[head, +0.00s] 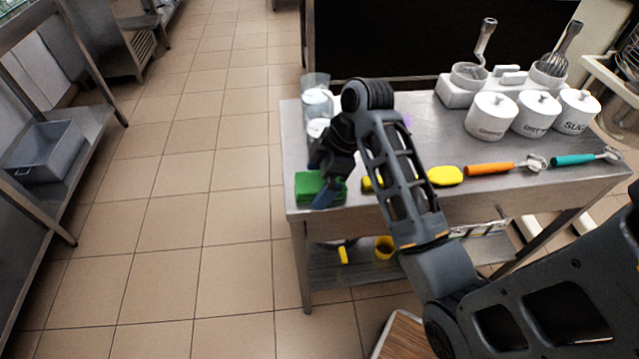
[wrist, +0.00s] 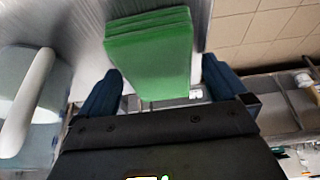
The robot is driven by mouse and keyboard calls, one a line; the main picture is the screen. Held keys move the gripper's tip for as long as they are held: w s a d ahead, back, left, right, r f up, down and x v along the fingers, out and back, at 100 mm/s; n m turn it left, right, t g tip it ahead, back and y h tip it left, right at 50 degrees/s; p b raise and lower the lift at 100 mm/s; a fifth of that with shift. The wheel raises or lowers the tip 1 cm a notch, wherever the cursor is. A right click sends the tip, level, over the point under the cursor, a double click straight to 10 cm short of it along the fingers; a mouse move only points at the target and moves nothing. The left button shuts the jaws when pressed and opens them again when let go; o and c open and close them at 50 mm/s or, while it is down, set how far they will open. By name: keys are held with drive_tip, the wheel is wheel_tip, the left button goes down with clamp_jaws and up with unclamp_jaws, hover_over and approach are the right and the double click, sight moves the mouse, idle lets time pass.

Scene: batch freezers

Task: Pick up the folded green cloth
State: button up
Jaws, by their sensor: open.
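The folded green cloth (head: 309,184) lies on the near left corner of the steel table in the head view, partly hidden by my gripper. It also shows in the wrist view (wrist: 150,50) as a stack of green layers. My gripper (head: 327,190) is at the cloth, pointing down. In the wrist view its two dark blue fingers (wrist: 162,88) are apart, one on each side of the cloth's near end. I cannot tell whether either finger touches the cloth.
The steel table (head: 400,185) holds clear containers (head: 316,100) behind my gripper, and a yellow tool (head: 445,176), an orange-handled tool (head: 488,169) and a teal-handled tool (head: 575,159) to the right. White canisters (head: 491,117) stand farther back. Open tiled floor (head: 180,200) lies left.

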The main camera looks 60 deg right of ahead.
sight(319, 181)
drive_tip(key=shift+c, duration=0.3)
drive_tip(key=c, duration=1)
drive_tip(key=shift+o, duration=0.2)
wheel_tip(319, 181, up, 8)
drive_tip(key=p, duration=0.3)
drive_tip(key=shift+r+p, duration=0.25)
drive_tip(key=shift+p, duration=0.15)
drive_tip(key=shift+r+p, duration=0.8)
